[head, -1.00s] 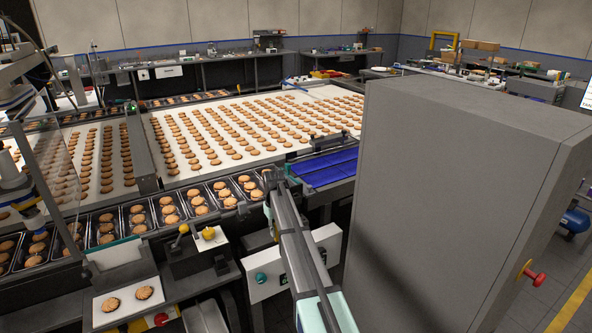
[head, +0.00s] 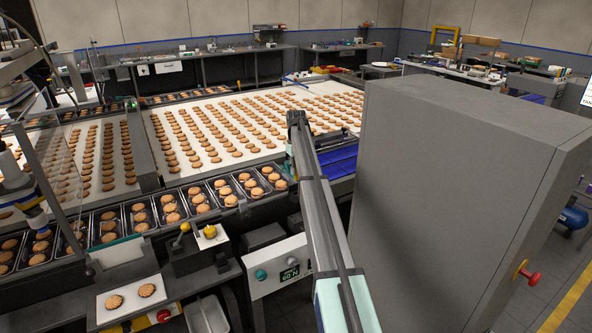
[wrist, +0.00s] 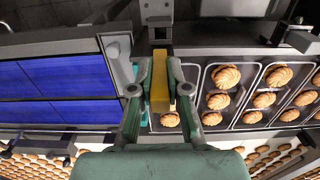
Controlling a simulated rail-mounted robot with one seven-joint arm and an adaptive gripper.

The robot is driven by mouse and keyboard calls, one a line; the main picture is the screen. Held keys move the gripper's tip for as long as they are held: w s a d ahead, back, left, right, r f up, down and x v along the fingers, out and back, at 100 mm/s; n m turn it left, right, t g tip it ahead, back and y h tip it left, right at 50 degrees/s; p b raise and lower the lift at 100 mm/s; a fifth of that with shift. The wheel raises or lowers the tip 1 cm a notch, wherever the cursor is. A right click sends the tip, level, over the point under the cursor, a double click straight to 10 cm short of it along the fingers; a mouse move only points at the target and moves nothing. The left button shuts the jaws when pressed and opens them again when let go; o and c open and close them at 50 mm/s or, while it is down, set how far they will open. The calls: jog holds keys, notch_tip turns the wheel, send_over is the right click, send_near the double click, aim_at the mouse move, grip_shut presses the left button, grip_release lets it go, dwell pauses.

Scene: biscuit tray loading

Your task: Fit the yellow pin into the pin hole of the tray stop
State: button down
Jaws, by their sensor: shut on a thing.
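In the wrist view my gripper (wrist: 159,92) is shut on the yellow pin (wrist: 159,78), which shows as an upright yellow bar between the two fingers. Just beyond the pin's far end is a dark block with a pale metal part (wrist: 156,10), possibly the tray stop; I cannot make out a pin hole, or whether pin and block touch.
Black trays of biscuits (wrist: 191,90) stand to the right of the pin in the wrist view, a blue belt (wrist: 65,78) to its left. A grey bracket (wrist: 118,62) is close to the left finger. A large grey cabinet (head: 460,200) stands right of my arm in the head view.

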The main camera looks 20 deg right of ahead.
jog(key=b, duration=0.2)
send_over(296, 188)
jog(key=s+a, duration=0.1)
jog(key=s, duration=0.2)
jog(key=shift+w+f, duration=0.15)
jog(key=shift+f, duration=2.75)
jog(key=shift+f, duration=2.1)
jog(key=c, duration=1.1)
grip_release()
jog(key=shift+o, duration=0.2)
notch_tip(296, 188, up, 12)
jog(key=shift+r, duration=0.1)
